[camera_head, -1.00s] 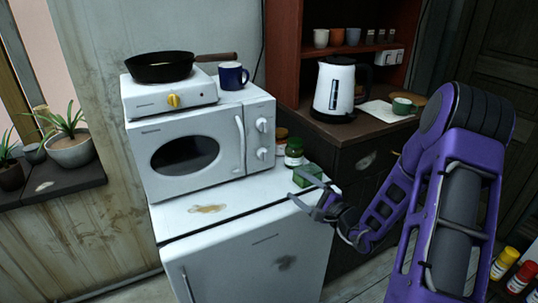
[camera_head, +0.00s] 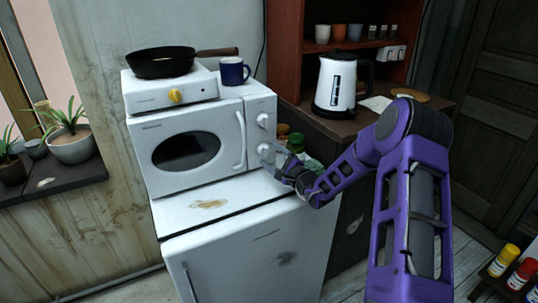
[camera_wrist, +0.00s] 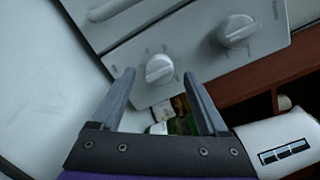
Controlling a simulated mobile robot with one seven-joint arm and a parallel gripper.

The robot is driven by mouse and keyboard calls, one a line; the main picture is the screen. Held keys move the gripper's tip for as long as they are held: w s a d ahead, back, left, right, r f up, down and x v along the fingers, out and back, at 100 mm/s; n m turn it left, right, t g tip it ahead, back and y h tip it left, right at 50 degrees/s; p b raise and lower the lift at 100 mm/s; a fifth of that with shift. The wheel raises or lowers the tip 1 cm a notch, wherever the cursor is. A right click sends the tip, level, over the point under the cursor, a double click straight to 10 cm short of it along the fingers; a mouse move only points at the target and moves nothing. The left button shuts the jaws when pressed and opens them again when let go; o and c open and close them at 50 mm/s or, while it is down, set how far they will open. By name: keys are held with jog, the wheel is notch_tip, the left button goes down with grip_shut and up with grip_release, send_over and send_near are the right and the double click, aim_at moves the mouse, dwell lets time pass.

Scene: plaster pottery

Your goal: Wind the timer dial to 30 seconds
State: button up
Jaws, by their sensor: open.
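The white microwave (camera_head: 190,188) stands on a white fridge and has two round white dials on its right panel. The upper dial (camera_head: 263,120) is clear of my gripper and also shows in the wrist view (camera_wrist: 238,30). The lower dial (camera_wrist: 160,69) appears between my gripper's fingertips in the wrist view. The markings are too small to read, so which dial is the timer is not shown. My gripper (camera_wrist: 159,76) is open and empty; in the head view it (camera_head: 268,156) partly hides the lower dial.
A hot plate (camera_head: 170,94) with a frying pan (camera_head: 162,64) and a blue mug (camera_head: 232,71) sit on the microwave. Jars (camera_head: 296,141) stand close behind my gripper. A white kettle (camera_head: 334,85) is on the counter. The fridge top (camera_head: 250,190) in front is clear.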

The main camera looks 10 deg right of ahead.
jog(key=shift+w+a, duration=0.3)
jog(key=shift+w, duration=0.3)
grip_shut()
